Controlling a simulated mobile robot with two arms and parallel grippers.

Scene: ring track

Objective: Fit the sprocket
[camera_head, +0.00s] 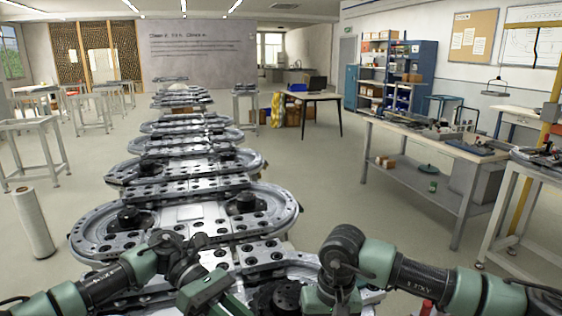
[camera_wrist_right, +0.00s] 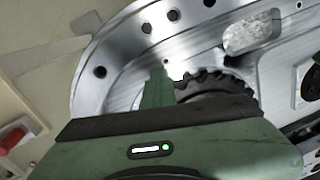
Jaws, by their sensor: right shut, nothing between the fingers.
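A dark toothed sprocket (camera_head: 275,297) lies at the near end of the ring track (camera_head: 180,262), between my two grippers in the head view. The right wrist view shows its toothed edge (camera_wrist_right: 213,84) over the metal plate, partly hidden by my gripper. I cannot tell whether it sits on a shaft. My right gripper (camera_head: 328,298) is just right of the sprocket. Its green finger (camera_wrist_right: 157,90) shows beside the teeth in the wrist view, shut and empty. My left gripper (camera_head: 208,291) is over the track left of the sprocket, and its fingertips are unclear.
Linked metal track plates run away from me toward the back wall. A white roll (camera_head: 34,222) stands on the floor at left. A workbench (camera_head: 440,147) with parts stands at right. In the wrist view, a red object (camera_wrist_right: 14,137) lies at the left edge.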

